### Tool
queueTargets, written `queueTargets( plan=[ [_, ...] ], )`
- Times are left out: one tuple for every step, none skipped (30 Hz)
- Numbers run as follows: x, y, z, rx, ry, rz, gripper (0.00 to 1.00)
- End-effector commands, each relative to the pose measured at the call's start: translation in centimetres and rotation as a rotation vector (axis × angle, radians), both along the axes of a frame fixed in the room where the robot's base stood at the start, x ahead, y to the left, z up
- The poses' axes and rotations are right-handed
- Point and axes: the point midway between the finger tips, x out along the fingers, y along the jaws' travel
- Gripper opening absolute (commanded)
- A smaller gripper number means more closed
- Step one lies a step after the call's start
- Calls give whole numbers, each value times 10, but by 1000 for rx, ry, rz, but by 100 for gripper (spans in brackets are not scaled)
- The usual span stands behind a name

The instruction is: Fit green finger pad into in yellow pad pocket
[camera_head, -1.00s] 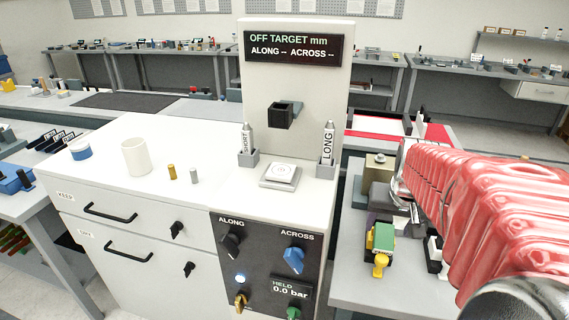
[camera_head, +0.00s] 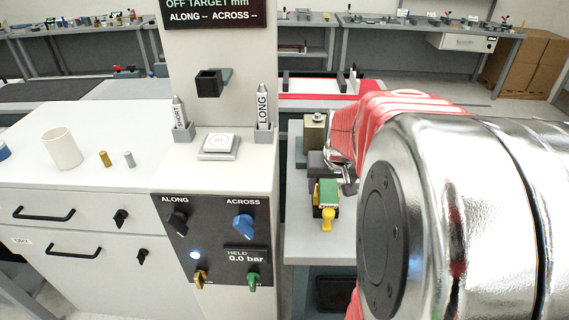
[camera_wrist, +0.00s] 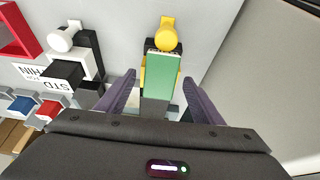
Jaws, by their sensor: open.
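The green block (camera_wrist: 163,76) shows in the wrist view, lying lengthwise between my two purple-grey fingers. Yellow parts show along its edge, and a yellow knob (camera_wrist: 166,38) stands beyond its far end. My gripper (camera_wrist: 159,76) is open, with one finger on each side of the green block; I cannot tell whether either touches it. In the head view the green block (camera_head: 328,191) sits on the grey bench right of the cabinet, with the yellow knob (camera_head: 327,222) in front. I cannot make out a pocket opening; the block's underside is hidden.
My arm hides the right side of the head view.

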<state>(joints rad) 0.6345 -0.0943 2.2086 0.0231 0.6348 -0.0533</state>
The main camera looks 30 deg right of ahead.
Motion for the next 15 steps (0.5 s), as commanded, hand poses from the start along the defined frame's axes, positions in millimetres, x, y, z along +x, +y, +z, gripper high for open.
queueTargets(
  plan=[
    [0,0,0,0,0,0,61],
    [0,0,0,0,0,0,61],
    [0,0,0,0,0,0,61],
    [0,0,0,0,0,0,61],
    [0,0,0,0,0,0,61],
    [0,0,0,0,0,0,61],
    [0,0,0,0,0,0,61],
    [0,0,0,0,0,0,61],
    [0,0,0,0,0,1,61],
    [0,0,0,0,0,1,61],
    [0,0,0,0,0,1,61],
    [0,0,0,0,0,1,59],
    [0,0,0,0,0,1,57],
    [0,0,0,0,0,1,55],
    [0,0,0,0,0,1,52]
  ],
)
